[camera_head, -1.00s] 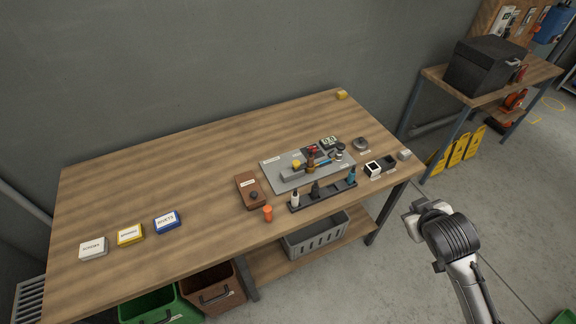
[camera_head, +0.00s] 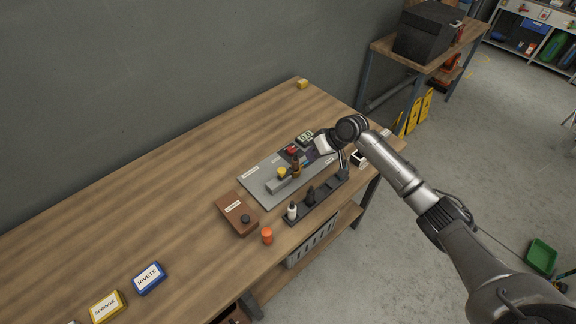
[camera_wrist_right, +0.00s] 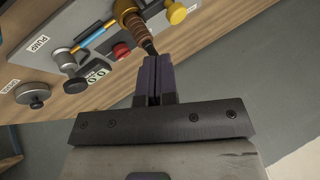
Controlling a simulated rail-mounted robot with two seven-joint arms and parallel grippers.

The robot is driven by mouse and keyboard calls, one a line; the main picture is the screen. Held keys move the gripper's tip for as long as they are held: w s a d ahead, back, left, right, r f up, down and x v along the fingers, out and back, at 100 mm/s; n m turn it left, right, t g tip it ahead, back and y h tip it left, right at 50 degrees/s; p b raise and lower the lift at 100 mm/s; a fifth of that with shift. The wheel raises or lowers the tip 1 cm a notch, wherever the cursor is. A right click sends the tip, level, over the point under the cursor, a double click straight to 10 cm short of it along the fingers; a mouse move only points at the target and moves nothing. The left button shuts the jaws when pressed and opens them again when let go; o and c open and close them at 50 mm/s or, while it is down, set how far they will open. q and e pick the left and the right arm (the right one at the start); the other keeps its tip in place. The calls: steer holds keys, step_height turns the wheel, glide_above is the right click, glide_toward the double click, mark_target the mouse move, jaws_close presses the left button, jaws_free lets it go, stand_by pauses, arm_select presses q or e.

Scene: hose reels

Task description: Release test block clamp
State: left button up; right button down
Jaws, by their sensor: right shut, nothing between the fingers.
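The grey test plate (camera_head: 258,177) lies on the bench with a grey block (camera_head: 284,186) on it. A yellow knob (camera_head: 282,173) and a copper-brown fitting (camera_head: 296,169) stand at the block. A red knob (camera_head: 292,150) and a small display (camera_head: 305,138) sit behind. My right gripper (camera_head: 311,156) is over the right part of the plate, hiding some of it. In the right wrist view its purple fingers (camera_wrist_right: 154,66) are shut and empty, in line with the tip of the ribbed copper fitting (camera_wrist_right: 136,28). Contact cannot be told. My left gripper is out of view.
A dark tool rack (camera_head: 325,188) with bottles stands along the plate's front side. A brown box (camera_head: 236,214) and an orange cap (camera_head: 267,236) are to the left. Labelled rivets (camera_head: 149,278) and springs (camera_head: 107,306) boxes lie further left. The bench's back left is clear.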

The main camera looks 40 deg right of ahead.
mark_target(283, 173)
steer(key=shift+w, duration=0.1)
steer(key=shift+b+x, duration=0.3)
steer(key=shift+x, duration=4.75)
steer(key=shift+a+r, duration=0.1)
steer(key=shift+a+r+p, duration=0.1)
steer(key=shift+a+p, duration=0.2)
steer(key=shift+p, duration=0.1)
steer(key=a+p, duration=0.2)
steer(key=a, duration=0.1)
